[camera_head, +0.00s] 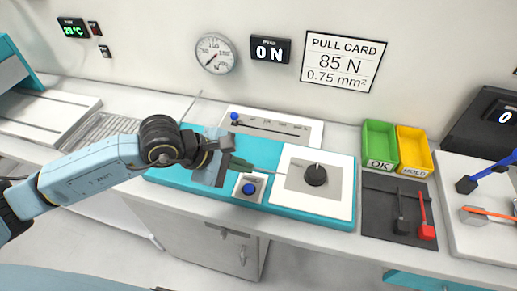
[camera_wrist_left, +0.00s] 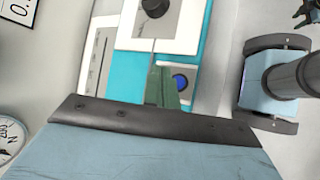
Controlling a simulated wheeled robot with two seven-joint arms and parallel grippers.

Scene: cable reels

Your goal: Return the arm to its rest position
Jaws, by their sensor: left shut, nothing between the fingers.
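My left arm comes in from the left in the head view. Its gripper (camera_head: 240,165) is shut and empty, with green fingers above the teal tester base (camera_head: 185,172). The fingertips are close to the blue button (camera_head: 249,189) in its white housing, just behind it in the picture; I cannot tell whether they touch anything. In the left wrist view the green fingers (camera_wrist_left: 160,85) are together, and the blue button (camera_wrist_left: 181,83) shows just right of them. A thin rod runs from near the fingertips towards the black knob (camera_head: 316,175) on the white plate. My right gripper does not show in the head view.
A slider panel (camera_head: 275,125) stands behind. The gauge (camera_head: 215,53) and "0 N" display (camera_head: 270,50) are on the wall.

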